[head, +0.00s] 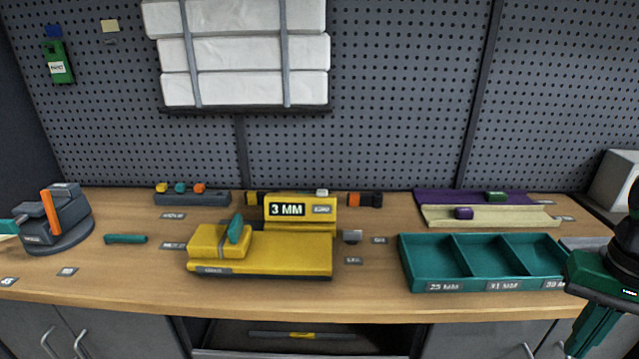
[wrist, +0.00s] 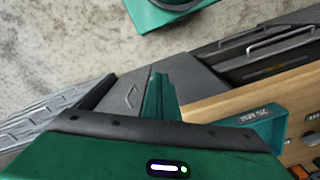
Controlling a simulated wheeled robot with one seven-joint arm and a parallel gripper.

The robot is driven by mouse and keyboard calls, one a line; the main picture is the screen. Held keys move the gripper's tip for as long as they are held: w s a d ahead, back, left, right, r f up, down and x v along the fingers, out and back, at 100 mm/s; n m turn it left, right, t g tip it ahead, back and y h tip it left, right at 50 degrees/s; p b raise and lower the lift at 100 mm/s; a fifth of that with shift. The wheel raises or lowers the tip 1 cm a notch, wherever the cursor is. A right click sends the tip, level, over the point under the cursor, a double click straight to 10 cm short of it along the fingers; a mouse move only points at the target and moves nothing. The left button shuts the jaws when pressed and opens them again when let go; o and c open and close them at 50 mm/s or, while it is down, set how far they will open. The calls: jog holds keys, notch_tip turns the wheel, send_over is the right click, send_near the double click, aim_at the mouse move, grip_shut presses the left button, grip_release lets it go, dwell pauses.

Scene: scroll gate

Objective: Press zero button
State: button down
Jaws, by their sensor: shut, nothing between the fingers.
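A yellow gauge (head: 262,262) stands on the bench, with a display reading 3 MM (head: 287,210). A label on its head, which seems to read ZERO (head: 322,210), sits right of the display. A small pale button (head: 322,192) stands on top above that label. A teal lever (head: 235,229) rests on the gauge's yellow block. My gripper (head: 588,342) is at the far right, in front of the teal tray and well away from the gauge. Its green fingers (wrist: 158,92) are shut and empty, pointing downward. The wrist view does not show the button.
A teal tray (head: 430,288) with three compartments lies between the gauge and my gripper; its corner shows in the wrist view (wrist: 262,130). Purple and cream rails (head: 520,216) lie behind it. A dark vise-like tool (head: 58,228) stands at left. Bench space before the gauge is clear.

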jog(key=shift+w+d, duration=0.15)
jog(key=shift+w, duration=0.1)
jog(key=w+a+r+n+t, duration=0.2)
jog(key=w+a+r+n, duration=0.15)
jog(key=w, duration=0.45)
jog(key=w+a+r+n+t, duration=0.1)
jog(key=w+a+r+n, duration=0.25)
jog(key=w, duration=0.35)
jog(key=w+a+r+n+t, duration=0.2)
jog(key=w+a+n, duration=0.2)
jog(key=w, duration=0.4)
jog(key=w+a+r+n+y, duration=0.2)
jog(key=w+a+r+n, duration=0.1)
jog(key=a, duration=0.6)
jog(key=w+a+r+n+t+y, duration=0.1)
jog(key=w+a+r+n, duration=0.3)
jog(key=a, duration=0.5)
jog(key=w+a+r+n+t+y, duration=0.1)
jog(key=w+a+r+n+y, duration=0.1)
jog(key=a, duration=0.7)
jog(key=w+r+n, duration=0.1)
jog(key=w+n, duration=0.1)
jog(key=n, duration=0.1)
jog(key=shift+w+a+r+y, duration=0.25)
jog(key=shift+a+r+y, duration=0.1)
jog(key=shift+r+y, duration=0.05)
